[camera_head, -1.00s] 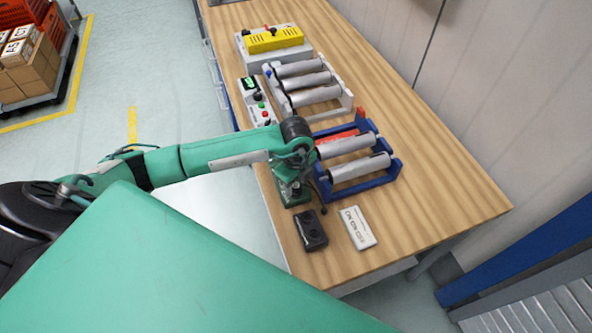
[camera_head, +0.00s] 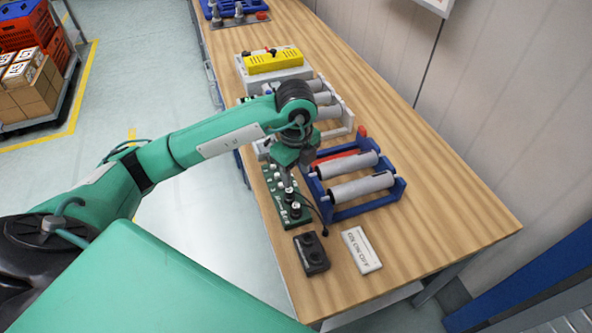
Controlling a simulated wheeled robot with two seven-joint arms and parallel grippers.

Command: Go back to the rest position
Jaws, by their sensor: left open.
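My left arm reaches in from the left over the wooden table (camera_head: 440,225). My left gripper (camera_head: 291,200) points down over a green board with white knobs (camera_head: 271,184), at the table's left edge. Its fingers are small and partly hidden by the wrist; nothing shows held between them. I cannot tell whether the fingertips touch the board. My right gripper is not in view.
A blue rack with grey rollers (camera_head: 365,188) stands right of the gripper. A black box (camera_head: 311,254) and a white box (camera_head: 361,250) lie in front. A yellow-topped device (camera_head: 273,61) stands behind. Orange totes (camera_head: 20,38) and cartons are at far left. The table's right side is clear.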

